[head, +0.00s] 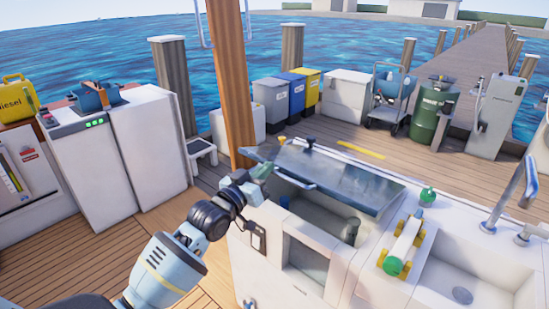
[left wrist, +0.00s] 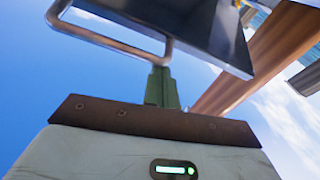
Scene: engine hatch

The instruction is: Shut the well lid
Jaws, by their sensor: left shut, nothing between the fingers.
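The well lid (head: 335,178) is a grey metal panel, raised and tilted over the open well (head: 315,213) in the white counter. Its bar handle (head: 292,182) runs along the near edge. My left gripper (head: 263,169) is shut and empty at the lid's left end, close to the handle. In the left wrist view the green fingertips (left wrist: 162,85) are together, just below the lid (left wrist: 195,28) and its handle (left wrist: 110,38). I cannot tell whether they touch. A dark object (head: 350,231) shows inside the well. My right gripper is not in view.
A wooden post (head: 233,85) rises behind my left gripper. Right of the well are a white fitting with green and yellow ends (head: 403,245), a green round object (head: 427,196) and a sink (head: 462,275). Bins and a green tank (head: 432,110) stand further back on the deck.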

